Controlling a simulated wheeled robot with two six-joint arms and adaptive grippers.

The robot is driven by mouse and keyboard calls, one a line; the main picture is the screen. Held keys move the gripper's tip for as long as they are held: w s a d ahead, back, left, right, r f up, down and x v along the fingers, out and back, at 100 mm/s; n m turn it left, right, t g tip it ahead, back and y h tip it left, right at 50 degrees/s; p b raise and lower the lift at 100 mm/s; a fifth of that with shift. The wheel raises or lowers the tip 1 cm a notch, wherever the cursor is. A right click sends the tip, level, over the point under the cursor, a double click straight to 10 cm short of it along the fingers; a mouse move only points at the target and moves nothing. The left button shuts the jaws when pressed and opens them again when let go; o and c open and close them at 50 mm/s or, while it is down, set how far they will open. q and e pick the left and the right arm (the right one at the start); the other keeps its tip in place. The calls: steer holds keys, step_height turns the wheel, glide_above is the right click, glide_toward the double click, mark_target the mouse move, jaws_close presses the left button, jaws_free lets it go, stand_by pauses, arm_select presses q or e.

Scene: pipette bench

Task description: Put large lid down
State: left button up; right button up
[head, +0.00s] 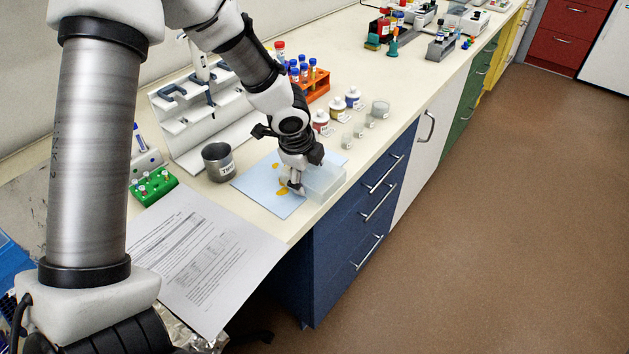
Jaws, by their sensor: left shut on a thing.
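My left gripper (293,187) points down over the blue mat near the bench's front edge. Its fingers are shut at the left side of a translucent, box-shaped piece (325,183), which looks like the large lid. The piece is low over the right part of the mat and the bench edge. I cannot tell whether it touches the surface. The gripper hides part of its near-left side. My right gripper is not in view.
The blue mat (255,184) has yellow spots. A grey metal cup (218,162) stands left of it, papers (195,255) lie in front, and small bottles (338,107) stand behind. A white pipette stand (195,125) and orange tube rack (317,88) are farther back.

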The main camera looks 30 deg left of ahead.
arm_select(q)
steer(key=shift+s+d+r, duration=0.1)
steer(key=shift+d, duration=0.1)
steer(key=shift+s, duration=0.15)
steer(key=shift+s+a, duration=0.1)
steer(key=shift+a, duration=0.15)
steer(key=o, duration=1)
steer(key=shift+a, duration=0.1)
steer(key=shift+o, duration=1.3)
steer(key=shift+d, duration=0.2)
